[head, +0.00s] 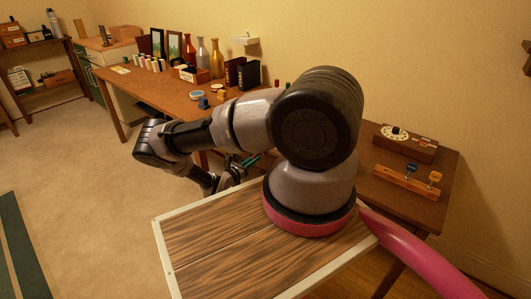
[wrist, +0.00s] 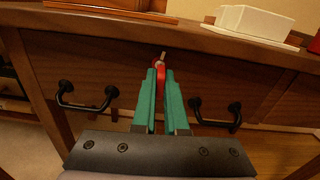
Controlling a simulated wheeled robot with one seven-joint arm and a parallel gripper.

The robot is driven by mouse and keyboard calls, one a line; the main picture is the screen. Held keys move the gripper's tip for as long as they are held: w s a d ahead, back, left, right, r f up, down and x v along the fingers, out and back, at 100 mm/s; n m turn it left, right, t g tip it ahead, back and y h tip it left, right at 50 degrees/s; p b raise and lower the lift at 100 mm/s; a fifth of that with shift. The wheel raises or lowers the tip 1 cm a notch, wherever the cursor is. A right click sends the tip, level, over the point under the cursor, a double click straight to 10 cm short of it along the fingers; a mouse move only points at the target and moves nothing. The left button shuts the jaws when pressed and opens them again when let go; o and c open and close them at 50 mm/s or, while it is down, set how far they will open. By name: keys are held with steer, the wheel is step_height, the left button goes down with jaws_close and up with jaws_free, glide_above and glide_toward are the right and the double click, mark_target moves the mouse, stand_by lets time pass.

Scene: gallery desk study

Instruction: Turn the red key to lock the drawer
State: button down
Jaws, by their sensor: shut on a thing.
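In the wrist view, the red key (wrist: 161,79) shows between the green fingers of my gripper (wrist: 160,75). The fingers are shut on it, and they hide part of it. A small metal piece sticks up just beyond the key. The wooden drawer front (wrist: 130,62) lies behind, with black handles to the left (wrist: 88,97) and right (wrist: 214,115) of my fingers. How far the key is turned is hard to tell. In the head view, my arm hides the key, and my gripper (head: 250,160) shows only partly, by the desk's front.
The desk (head: 150,88) carries bottles (head: 202,62), picture frames (head: 174,44) and dark boxes (head: 242,74). A white box (wrist: 252,22) stands on the desktop above the right handle. A wooden board with knobs (head: 407,180) lies at the right end.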

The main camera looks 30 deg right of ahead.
steer(key=shift+n, duration=0.5)
steer(key=shift+c, duration=2)
jaws_free()
steer(key=shift+m, duration=1.2)
steer(key=shift+s+a, duration=0.1)
steer(key=shift+a, duration=0.1)
